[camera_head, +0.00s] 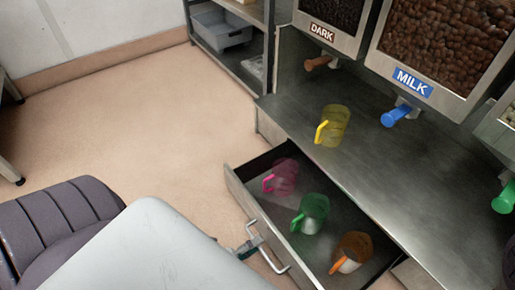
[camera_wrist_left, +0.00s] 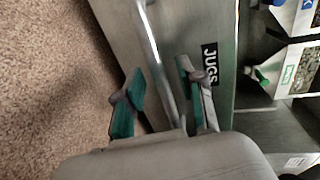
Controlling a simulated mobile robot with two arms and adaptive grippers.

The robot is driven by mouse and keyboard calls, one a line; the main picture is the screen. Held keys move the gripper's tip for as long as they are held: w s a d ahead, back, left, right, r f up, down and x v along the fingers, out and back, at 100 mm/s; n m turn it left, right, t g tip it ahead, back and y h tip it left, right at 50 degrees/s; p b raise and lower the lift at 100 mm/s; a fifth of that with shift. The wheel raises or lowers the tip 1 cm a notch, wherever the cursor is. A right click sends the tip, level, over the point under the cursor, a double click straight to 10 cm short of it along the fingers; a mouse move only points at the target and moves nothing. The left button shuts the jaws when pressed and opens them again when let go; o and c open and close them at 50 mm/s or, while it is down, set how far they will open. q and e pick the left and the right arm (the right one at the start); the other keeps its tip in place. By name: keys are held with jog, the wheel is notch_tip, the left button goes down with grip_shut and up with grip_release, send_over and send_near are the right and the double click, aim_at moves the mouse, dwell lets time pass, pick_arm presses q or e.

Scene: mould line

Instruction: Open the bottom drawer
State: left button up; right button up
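A drawer (camera_head: 264,222) under the steel counter stands pulled out, with jugs inside. Whether it is the bottom one cannot be told. Its bar handle (camera_head: 272,258) runs along the front face. In the left wrist view the drawer front (camera_wrist_left: 222,30) bears a "JUGS" label (camera_wrist_left: 210,64). My left gripper (camera_head: 247,243) is at the handle in the head view. In the left wrist view its two fingers (camera_wrist_left: 162,88) are apart, one on each side of the handle bar (camera_wrist_left: 155,50), with gaps visible. My right gripper is not in view.
A pink jug (camera_head: 284,176), a green jug (camera_head: 315,211) and an orange jug (camera_head: 354,249) stand in the drawer. A yellow jug (camera_head: 334,124) stands on the counter (camera_head: 385,165) below the dispensers (camera_head: 441,45). The floor (camera_head: 130,130) to the left is clear.

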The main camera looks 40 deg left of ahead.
pick_arm(q)
jog(key=v, duration=1)
jog(key=shift+s, duration=0.35)
jog(key=shift+a, duration=0.1)
